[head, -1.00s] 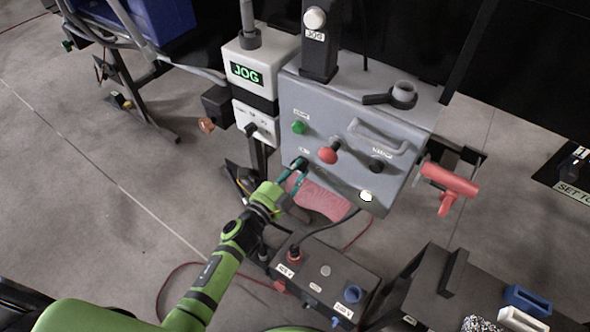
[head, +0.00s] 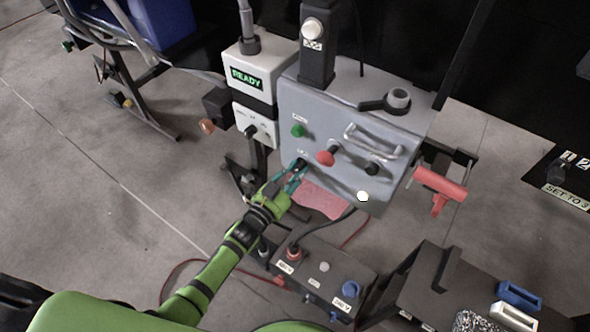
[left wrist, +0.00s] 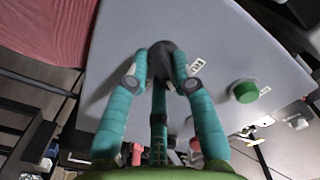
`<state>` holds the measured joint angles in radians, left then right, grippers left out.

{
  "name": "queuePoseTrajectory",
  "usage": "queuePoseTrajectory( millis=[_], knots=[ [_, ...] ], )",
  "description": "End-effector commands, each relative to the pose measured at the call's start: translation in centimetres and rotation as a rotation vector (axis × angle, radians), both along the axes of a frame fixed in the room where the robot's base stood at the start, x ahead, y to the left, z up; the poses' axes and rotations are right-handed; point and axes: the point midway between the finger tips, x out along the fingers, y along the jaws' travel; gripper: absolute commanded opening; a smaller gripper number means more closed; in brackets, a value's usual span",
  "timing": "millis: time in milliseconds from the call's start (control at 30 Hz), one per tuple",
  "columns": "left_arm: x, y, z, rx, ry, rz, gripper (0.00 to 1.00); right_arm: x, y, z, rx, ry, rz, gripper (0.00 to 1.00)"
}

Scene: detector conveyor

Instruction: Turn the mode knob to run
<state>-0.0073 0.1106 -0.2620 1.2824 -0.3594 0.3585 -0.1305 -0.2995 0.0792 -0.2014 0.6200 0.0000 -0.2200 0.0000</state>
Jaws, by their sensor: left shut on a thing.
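The grey control box (head: 330,175) stands ahead of me in the head view. Its black mode knob (head: 301,163) is at the lower left of the front face, mostly covered by my fingers. My left gripper (head: 297,171) has its teal fingers shut around the knob. In the left wrist view the dark knob (left wrist: 166,62) sits between the fingertips, with a small white label (left wrist: 195,68) beside it, too small to read. The display (head: 247,78) on the white unit to the left reads READY in green. My right gripper is not in view.
A green button (head: 298,130), a red knob (head: 326,158) and a metal handle (head: 374,139) stick out of the panel near my fingers. A dark box with cables (head: 323,278) lies below. A red handle (head: 440,184) juts out at the right.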

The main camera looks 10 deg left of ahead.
Motion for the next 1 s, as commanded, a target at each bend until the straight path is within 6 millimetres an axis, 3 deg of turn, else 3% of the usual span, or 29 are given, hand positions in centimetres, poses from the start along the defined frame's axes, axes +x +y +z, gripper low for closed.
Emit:
queuePoseTrajectory(
  millis=[500,1000],
  knots=[
    [-0.03,-0.06,0.21,-0.398,0.165,0.0,0.0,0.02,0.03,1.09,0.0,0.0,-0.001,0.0],
    [-0.04,-0.08,0.24,-0.544,0.224,0.0,0.0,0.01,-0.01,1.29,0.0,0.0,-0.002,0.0]
  ],
)
